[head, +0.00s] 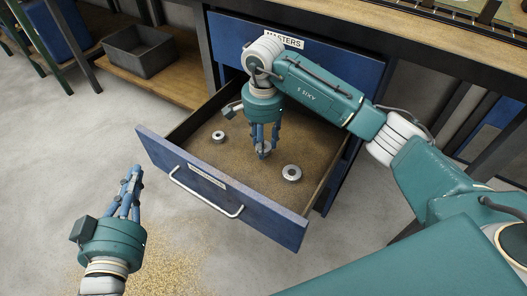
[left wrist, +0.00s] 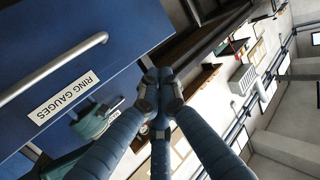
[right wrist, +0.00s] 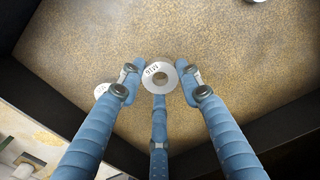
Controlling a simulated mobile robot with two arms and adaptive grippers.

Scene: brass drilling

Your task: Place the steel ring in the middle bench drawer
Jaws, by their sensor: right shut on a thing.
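The open blue bench drawer (head: 205,193) has a tan-lined floor, and its front reads "RING GAUGES" in the left wrist view (left wrist: 62,95). My right gripper (head: 264,153) reaches down into it and is shut on a steel ring (right wrist: 160,77) with a marked top face. The ring is at or close to the drawer floor; I cannot tell if it touches. Two similar rings lie in the drawer, one to the left (head: 218,137) and one to the right (head: 291,173). My left gripper (head: 132,173) is shut and empty, outside the drawer at its left.
A closed drawer labelled "MASTERS" (head: 300,62) sits above the open one, under the wooden bench top (head: 400,35). A grey bin (head: 138,50) stands on a low shelf at the left. Metal chips (head: 140,265) lie on the floor near my left gripper.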

